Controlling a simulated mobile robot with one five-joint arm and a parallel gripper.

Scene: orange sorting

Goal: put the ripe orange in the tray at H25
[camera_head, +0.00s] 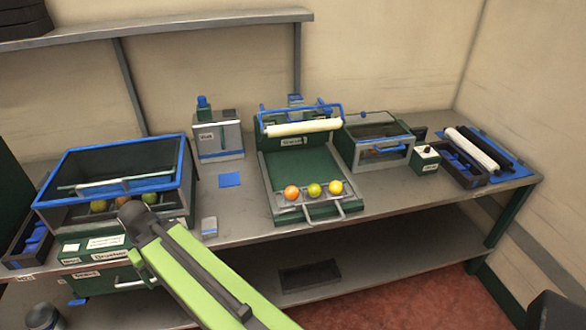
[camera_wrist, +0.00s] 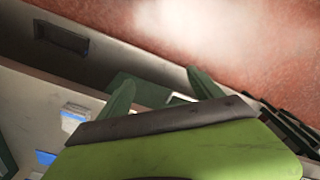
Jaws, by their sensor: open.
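Three fruits sit in a row at the front of a green sloped tray (camera_head: 300,165) in the head view. The left one is a deep orange fruit (camera_head: 291,192), the middle one a yellow-green fruit (camera_head: 314,190), the right one a yellow-orange fruit (camera_head: 336,187). More fruits, orange and green, show partly inside the blue-rimmed bin (camera_head: 180,165) at the left. I cannot read an H25 label on any tray. My gripper (camera_wrist: 162,90) is open and empty in the wrist view, its two fingers spread. My arm crosses in front of the left bin in the head view.
A small white box (camera_head: 209,227) stands at the bench's front edge, near a blue pad (camera_head: 230,180). A glass-fronted box (camera_head: 380,150) and dark rack (camera_head: 455,165) stand at the right. A dark flat tray (camera_head: 310,275) lies on the lower shelf.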

